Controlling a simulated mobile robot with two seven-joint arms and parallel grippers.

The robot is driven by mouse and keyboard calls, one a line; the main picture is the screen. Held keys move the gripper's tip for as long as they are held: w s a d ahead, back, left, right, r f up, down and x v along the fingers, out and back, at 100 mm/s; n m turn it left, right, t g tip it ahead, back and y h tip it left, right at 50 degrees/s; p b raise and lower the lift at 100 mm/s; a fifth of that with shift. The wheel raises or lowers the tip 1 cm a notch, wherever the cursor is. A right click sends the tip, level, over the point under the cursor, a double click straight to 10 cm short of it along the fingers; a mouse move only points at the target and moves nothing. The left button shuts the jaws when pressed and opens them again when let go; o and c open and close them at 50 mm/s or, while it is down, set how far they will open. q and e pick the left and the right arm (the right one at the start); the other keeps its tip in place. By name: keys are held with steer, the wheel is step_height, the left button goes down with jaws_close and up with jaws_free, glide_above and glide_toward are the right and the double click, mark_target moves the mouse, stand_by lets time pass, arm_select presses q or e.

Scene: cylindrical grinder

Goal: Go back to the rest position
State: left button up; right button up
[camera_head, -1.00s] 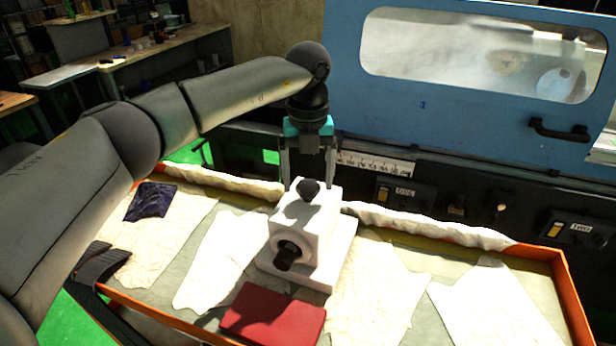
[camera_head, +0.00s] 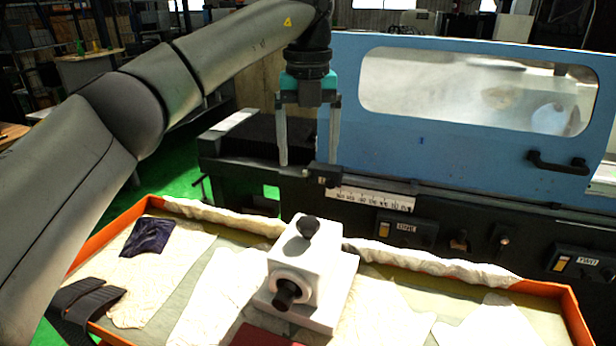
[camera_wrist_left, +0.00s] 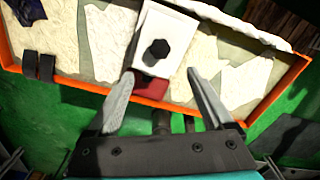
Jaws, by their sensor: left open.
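My left gripper (camera_head: 308,150) hangs with its fingers pointing down, open and empty. It is raised in front of the blue grinder, well above the tray, with a clear gap to the white block. Its two spread fingers (camera_wrist_left: 165,92) also show in the left wrist view. The white block with black knobs (camera_head: 310,272) stands upright on the orange-rimmed tray. In the left wrist view the white block (camera_wrist_left: 172,25) lies beyond the fingertips, with nothing held between them. My right gripper is not in view.
The blue grinder cover (camera_head: 450,165) with its window and black handle stands behind the tray. The tray's orange rim (camera_head: 105,232) surrounds pale cloths, a dark blue cloth (camera_head: 148,237) and a red block (camera_head: 262,337). Green floor shows at the left.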

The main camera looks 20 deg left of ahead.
arm_select(q)
steer(key=shift+r, duration=0.75)
